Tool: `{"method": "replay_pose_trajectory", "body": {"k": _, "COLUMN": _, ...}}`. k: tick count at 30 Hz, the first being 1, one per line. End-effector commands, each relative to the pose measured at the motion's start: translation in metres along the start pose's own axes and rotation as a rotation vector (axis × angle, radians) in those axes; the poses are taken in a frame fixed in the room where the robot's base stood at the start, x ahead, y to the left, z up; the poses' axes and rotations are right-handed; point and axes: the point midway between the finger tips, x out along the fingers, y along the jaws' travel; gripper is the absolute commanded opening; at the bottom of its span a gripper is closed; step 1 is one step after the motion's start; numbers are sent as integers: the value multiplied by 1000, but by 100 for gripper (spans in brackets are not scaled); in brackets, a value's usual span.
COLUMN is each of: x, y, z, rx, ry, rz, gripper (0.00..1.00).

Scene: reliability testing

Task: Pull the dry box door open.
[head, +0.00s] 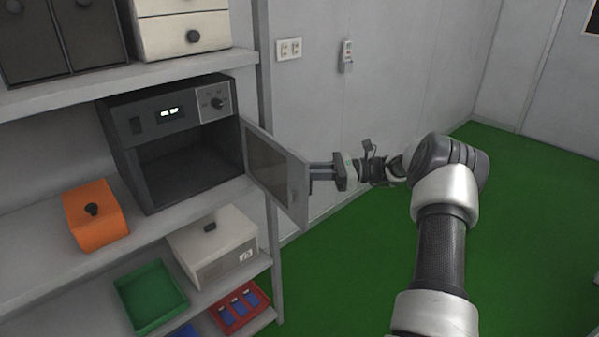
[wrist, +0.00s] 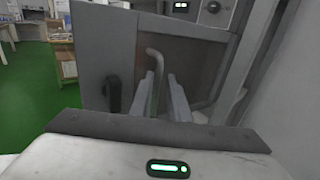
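The dry box (head: 170,115) is a dark box with a small lit display, on the shelf in the head view. Its door (head: 270,165) stands swung wide open to the right, and the dark inside shows empty. My gripper (head: 316,172) is at the outer face of the door, near its free edge. In the wrist view the door (wrist: 125,45) fills the middle, and a pale curved bar (wrist: 155,60) reaches down between my fingers (wrist: 164,95). The fingers are apart with a gap between them. Whether they touch the bar is unclear.
An orange box (head: 95,215) stands left of the dry box on the same shelf. A white box (head: 215,245), a green tray (head: 150,297) and a red tray (head: 240,308) are below. A shelf post (head: 268,100) and wall stand behind the door. Green floor is clear at right.

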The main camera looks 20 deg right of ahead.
Motion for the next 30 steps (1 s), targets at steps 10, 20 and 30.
{"method": "replay_pose_trajectory", "body": {"k": 10, "x": -14, "y": 0, "z": -1, "rx": -1, "ry": 1, "rz": -2, "gripper": 15}}
{"method": "replay_pose_trajectory", "body": {"k": 20, "x": -88, "y": 0, "z": -2, "rx": -2, "ry": 1, "rz": -5, "gripper": 15}}
{"method": "replay_pose_trajectory", "body": {"k": 30, "x": -158, "y": -1, "z": -2, "rx": -3, "ry": 0, "rz": -2, "gripper": 15}}
